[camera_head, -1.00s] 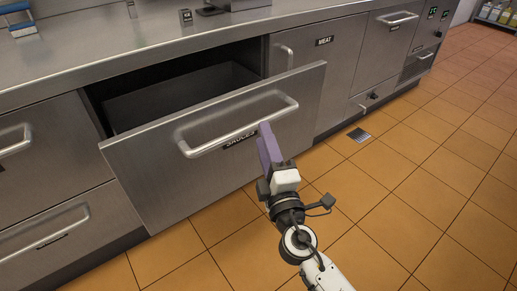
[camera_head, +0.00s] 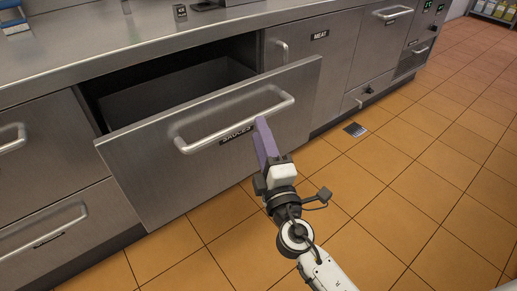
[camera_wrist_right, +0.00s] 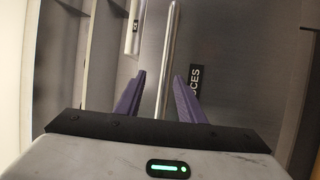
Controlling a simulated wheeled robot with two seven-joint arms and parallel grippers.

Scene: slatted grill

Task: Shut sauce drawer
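The sauce drawer (camera_head: 185,175) is pulled out from the steel counter, and its empty-looking inside shows behind the front. Its front carries a bar handle (camera_head: 240,122) and a SAUCES label (camera_head: 237,133). My right gripper (camera_head: 264,139), with purple fingers, is in front of the drawer face, near the right part of the handle. In the right wrist view the fingers are apart, with the handle bar (camera_wrist_right: 168,62) in the gap between them and the label (camera_wrist_right: 194,82) to the right. Whether they touch the bar is unclear. My left gripper is not in view.
The steel counter top (camera_head: 120,58) runs above the drawer. Closed drawers stand at the left, and a closed MEAT unit (camera_head: 322,70) stands at the right. The tiled floor (camera_head: 400,190) is clear except for a small drain (camera_head: 355,129).

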